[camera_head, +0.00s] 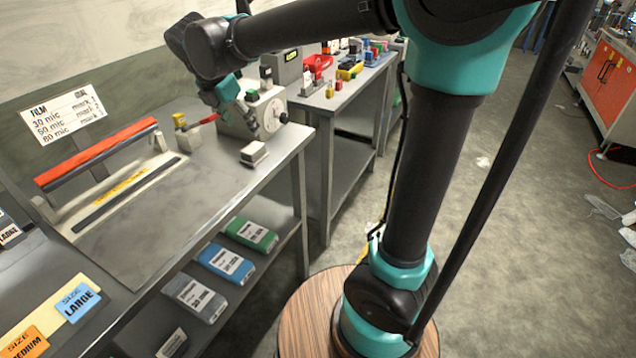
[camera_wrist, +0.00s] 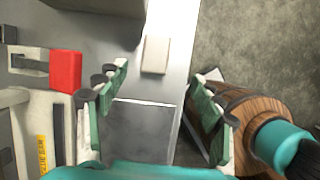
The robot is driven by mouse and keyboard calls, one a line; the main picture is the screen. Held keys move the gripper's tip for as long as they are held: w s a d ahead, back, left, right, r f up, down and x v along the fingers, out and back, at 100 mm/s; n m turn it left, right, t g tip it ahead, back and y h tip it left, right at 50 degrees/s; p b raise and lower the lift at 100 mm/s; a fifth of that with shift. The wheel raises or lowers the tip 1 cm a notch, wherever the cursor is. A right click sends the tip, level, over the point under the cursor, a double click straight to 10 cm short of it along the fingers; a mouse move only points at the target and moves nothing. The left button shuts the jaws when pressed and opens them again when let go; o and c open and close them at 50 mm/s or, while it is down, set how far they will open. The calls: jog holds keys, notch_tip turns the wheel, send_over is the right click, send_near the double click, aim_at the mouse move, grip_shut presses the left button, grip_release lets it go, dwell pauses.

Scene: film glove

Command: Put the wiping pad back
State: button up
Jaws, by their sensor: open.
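A small off-white block (camera_head: 253,153), which looks like the wiping pad, lies on the grey bench near its front edge. In the wrist view it (camera_wrist: 155,54) lies flat beyond my fingertips, roughly in line with the gap between them. My gripper (camera_head: 232,97) is above the bench, in front of the grey machine with the dial, up and left of the block. In the wrist view my gripper (camera_wrist: 160,92) has its fingers wide apart with nothing between them. I cannot tell its exact height, and no marked place for the pad is clear.
The sealer with a red bar (camera_head: 98,154) is left on the bench. The dial machine (camera_head: 255,114) stands right behind the block. A dark plate (camera_wrist: 137,130) lies on the bench. Coloured boxes (camera_head: 226,262) sit on the shelf below. Bare bench lies left of the block.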

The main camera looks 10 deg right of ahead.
jog(key=d+f+m, duration=0.1)
jog(key=d, duration=0.1)
jog(key=d+f+m, duration=0.3)
jog(key=d, duration=0.2)
jog(key=shift+s+f+m+y, duration=0.15)
jog(key=shift+s+m+y, duration=0.15)
jog(key=shift+s+m, duration=0.1)
jog(key=s+d+f+m+y, duration=0.2)
jog(key=s+d+f+m, duration=1.3)
jog(key=m, duration=0.7)
jog(key=d+f, duration=0.2)
jog(key=d, duration=0.1)
jog(key=shift+d+m+t, duration=0.25)
jog(key=shift+m+t, duration=0.15)
